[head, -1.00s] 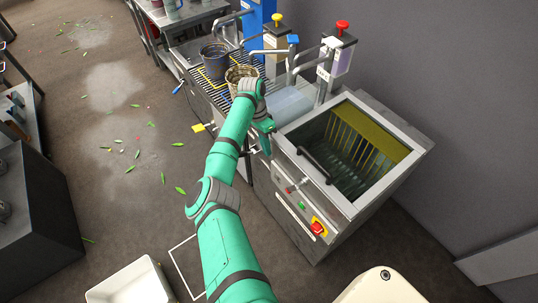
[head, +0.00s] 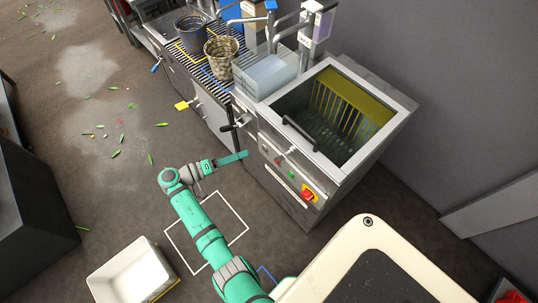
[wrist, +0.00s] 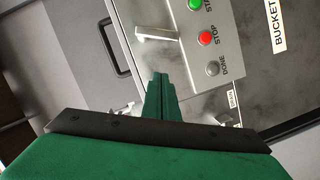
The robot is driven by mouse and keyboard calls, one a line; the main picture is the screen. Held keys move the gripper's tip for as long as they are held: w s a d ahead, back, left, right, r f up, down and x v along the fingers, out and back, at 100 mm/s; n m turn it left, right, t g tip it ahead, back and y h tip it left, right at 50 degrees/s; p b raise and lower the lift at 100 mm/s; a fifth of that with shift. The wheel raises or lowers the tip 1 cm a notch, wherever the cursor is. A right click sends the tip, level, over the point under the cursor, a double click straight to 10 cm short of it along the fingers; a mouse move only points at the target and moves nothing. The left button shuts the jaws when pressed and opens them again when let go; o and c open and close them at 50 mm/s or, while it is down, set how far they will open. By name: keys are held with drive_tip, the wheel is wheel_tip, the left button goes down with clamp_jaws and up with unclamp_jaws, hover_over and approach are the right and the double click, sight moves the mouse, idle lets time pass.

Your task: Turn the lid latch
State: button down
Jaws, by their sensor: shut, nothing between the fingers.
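The lid latch is a small silver lever (head: 291,151) on the front panel of the steel wash machine (head: 350,185), below the black lid handle (head: 298,132). The wrist view shows it as a pale L-shaped lever (wrist: 157,34) beside the green, red and grey buttons. My gripper (head: 244,156) is in front of the panel, left of the latch. Its green fingers (wrist: 160,85) are shut and empty, and point toward the latch with a visible gap in the picture. How far apart they are in depth is hard to tell.
A red stop button on yellow (head: 309,195) sits low on the panel. A drain tap (wrist: 232,120) shows near my fingers. Buckets (head: 221,55) stand on the rack at the back. A white bin (head: 130,272) stands on the floor. Floor left of the machine is mostly clear.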

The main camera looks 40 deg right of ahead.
drive_tip(key=s+d+f, duration=0.3)
drive_tip(key=s+d, duration=0.3)
drive_tip(key=d, duration=0.2)
drive_tip(key=shift+d, duration=0.3)
drive_tip(key=shift+s, duration=0.1)
drive_tip(key=shift+d, duration=0.15)
